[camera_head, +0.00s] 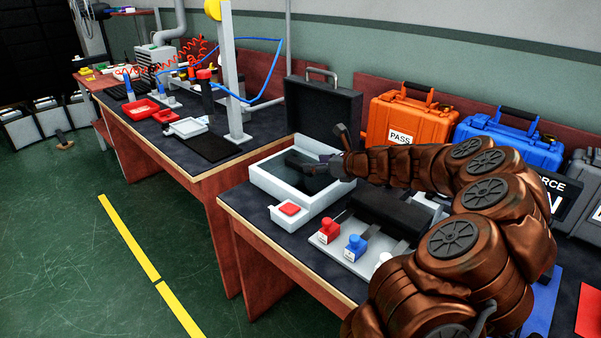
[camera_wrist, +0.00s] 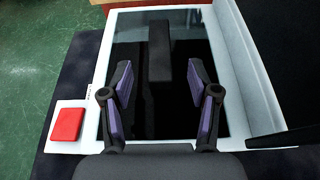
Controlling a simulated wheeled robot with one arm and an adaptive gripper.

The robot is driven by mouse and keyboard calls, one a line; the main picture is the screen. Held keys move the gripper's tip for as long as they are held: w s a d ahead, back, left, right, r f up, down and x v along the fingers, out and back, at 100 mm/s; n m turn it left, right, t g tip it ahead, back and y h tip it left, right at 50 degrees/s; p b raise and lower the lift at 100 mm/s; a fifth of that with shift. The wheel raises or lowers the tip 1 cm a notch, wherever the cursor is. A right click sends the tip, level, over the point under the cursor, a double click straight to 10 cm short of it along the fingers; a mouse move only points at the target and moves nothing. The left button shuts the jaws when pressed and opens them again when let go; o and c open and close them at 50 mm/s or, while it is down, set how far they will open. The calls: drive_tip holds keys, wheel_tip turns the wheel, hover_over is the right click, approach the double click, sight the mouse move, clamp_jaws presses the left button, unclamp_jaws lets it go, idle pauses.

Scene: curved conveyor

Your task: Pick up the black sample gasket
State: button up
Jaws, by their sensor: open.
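A black oblong block (camera_wrist: 159,38), which I take to be the black sample gasket, lies over the dark glossy floor of a white-rimmed tray (camera_wrist: 101,75). My gripper (camera_wrist: 160,62) is open, with its two purple-padded fingers apart on either side of the block's near end in the wrist view. I see no finger touching it, and I cannot tell the height gap. In the head view the tray (camera_head: 262,183) sits on the bench with my gripper (camera_head: 322,148) over it. The block cannot be told apart from my dark fingers there.
A white box with a red top (camera_head: 289,209) adjoins the tray's near side. An open black case (camera_head: 322,110) stands behind. Orange (camera_head: 408,120) and blue (camera_head: 510,141) cases line the back.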

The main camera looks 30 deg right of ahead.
sight(301, 163)
drive_tip(key=shift+x, duration=1.05)
drive_tip(key=shift+b+x, duration=0.45)
drive_tip(key=shift+x, duration=2.25)
clamp_jaws()
